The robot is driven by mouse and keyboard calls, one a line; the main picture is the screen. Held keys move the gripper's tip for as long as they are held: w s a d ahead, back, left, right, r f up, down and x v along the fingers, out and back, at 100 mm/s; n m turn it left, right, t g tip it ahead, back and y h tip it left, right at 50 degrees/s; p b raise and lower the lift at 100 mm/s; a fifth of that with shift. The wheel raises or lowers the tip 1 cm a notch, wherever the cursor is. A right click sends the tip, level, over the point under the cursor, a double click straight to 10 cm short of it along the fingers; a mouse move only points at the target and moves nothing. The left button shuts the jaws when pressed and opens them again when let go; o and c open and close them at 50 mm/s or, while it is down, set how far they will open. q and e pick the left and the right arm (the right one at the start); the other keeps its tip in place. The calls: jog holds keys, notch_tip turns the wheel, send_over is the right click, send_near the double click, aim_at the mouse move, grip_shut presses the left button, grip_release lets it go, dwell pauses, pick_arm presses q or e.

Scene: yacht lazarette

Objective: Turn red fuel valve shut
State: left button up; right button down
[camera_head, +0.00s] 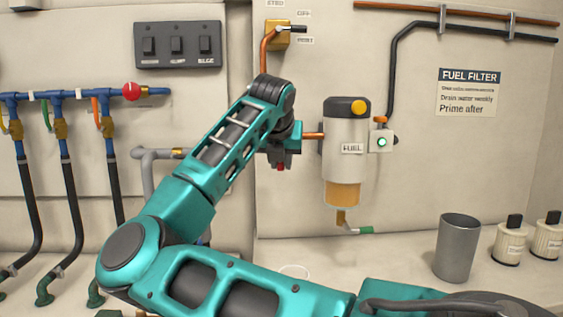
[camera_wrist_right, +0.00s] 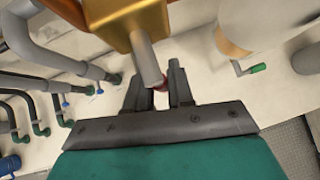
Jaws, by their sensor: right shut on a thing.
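The red fuel valve handle (camera_head: 281,167) shows only as a small red piece just below my right gripper (camera_head: 284,148). In the right wrist view my right gripper (camera_wrist_right: 159,78) has its two dark fingers close together, with a bit of the red handle (camera_wrist_right: 161,84) between them. A brass valve body (camera_wrist_right: 137,17) with a grey stem stands just beyond the fingertips in that view. The gripper and arm hide most of the valve in the head view, so the handle's angle cannot be told. My left gripper is not in view.
The fuel filter (camera_head: 345,135) hangs just right of the gripper. A brass selector valve (camera_head: 279,32) is above. A red ball knob (camera_head: 131,91) sits on the blue manifold at left. A grey cup (camera_head: 458,248) and white canisters (camera_head: 509,243) stand on the shelf at right.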

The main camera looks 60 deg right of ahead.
jog(key=shift+r, duration=0.15)
jog(key=c, duration=1.4)
grip_release()
jog(key=o, duration=0.3)
jog(key=v, duration=1.2)
jog(key=shift+s+a+r, duration=0.15)
jog(key=shift+a+r, duration=0.05)
jog(key=shift+a, duration=0.05)
